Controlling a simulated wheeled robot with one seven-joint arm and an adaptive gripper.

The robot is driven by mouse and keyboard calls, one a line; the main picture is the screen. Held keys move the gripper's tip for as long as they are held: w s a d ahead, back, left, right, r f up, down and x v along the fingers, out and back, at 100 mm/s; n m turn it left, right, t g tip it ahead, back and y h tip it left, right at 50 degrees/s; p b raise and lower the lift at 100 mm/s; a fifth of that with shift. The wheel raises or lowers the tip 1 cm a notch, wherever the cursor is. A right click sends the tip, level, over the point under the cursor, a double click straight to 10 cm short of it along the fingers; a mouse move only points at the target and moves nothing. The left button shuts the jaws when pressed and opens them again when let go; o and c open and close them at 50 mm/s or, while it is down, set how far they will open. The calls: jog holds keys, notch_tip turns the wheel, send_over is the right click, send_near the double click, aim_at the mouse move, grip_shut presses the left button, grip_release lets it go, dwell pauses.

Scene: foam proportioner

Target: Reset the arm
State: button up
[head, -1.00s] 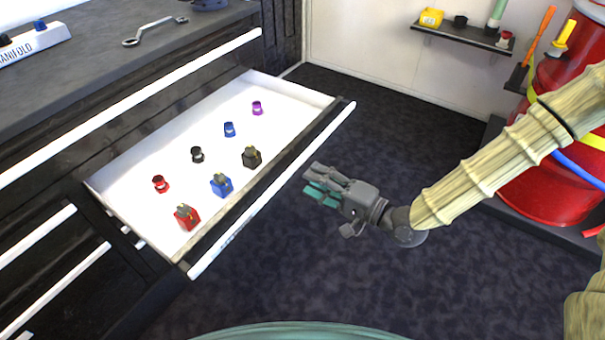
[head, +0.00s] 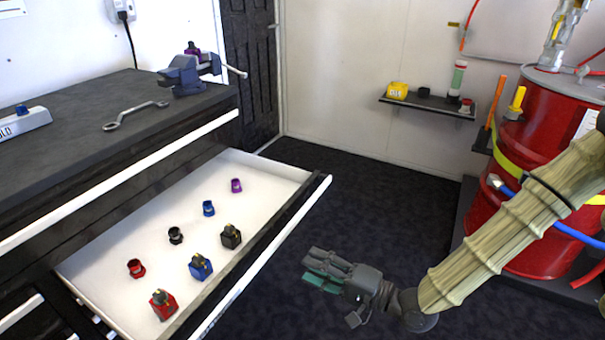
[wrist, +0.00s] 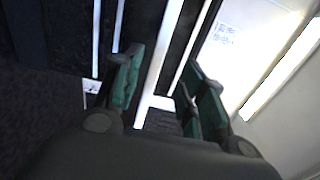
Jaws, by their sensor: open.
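My gripper (head: 326,271) hangs in the air over the dark floor, to the right of the open drawer's front edge in the head view. Its green-padded fingers also show in the wrist view (wrist: 158,95). They are apart with nothing between them. My arm in its tan ribbed sleeve comes in from the right and bends at the wrist.
The open white drawer (head: 110,250) holds several red, blue, black and purple parts. A wrench (head: 135,116) and a vise (head: 185,75) are on the bench. A red drum (head: 535,165) stands at right. A wall shelf (head: 425,104) holds small items. Floor between drawer and drum is clear.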

jog(key=s+d+f+n+g+h, duration=0.15)
jog(key=s+f+h, duration=0.25)
jog(key=f, duration=0.6)
jog(key=s+d+f+g+h, duration=0.25)
jog(key=s+f, duration=0.25)
jog(key=f, duration=0.6)
jog(key=s+d+f+n+g+h, duration=0.2)
jog(key=s+d+f+g+h, duration=0.15)
jog(key=s+d+f, duration=0.35)
jog(key=s+d+f+n+g+h, duration=0.25)
jog(key=s+d+f+h, duration=0.3)
jog(key=s, duration=0.45)
notch_tip(320, 180, up, 20)
jog(key=p, duration=1.8)
jog(key=shift+w+f+p, duration=0.25)
jog(key=shift+w+p, duration=0.05)
jog(key=shift+p, duration=0.05)
jog(key=shift+c, duration=0.6)
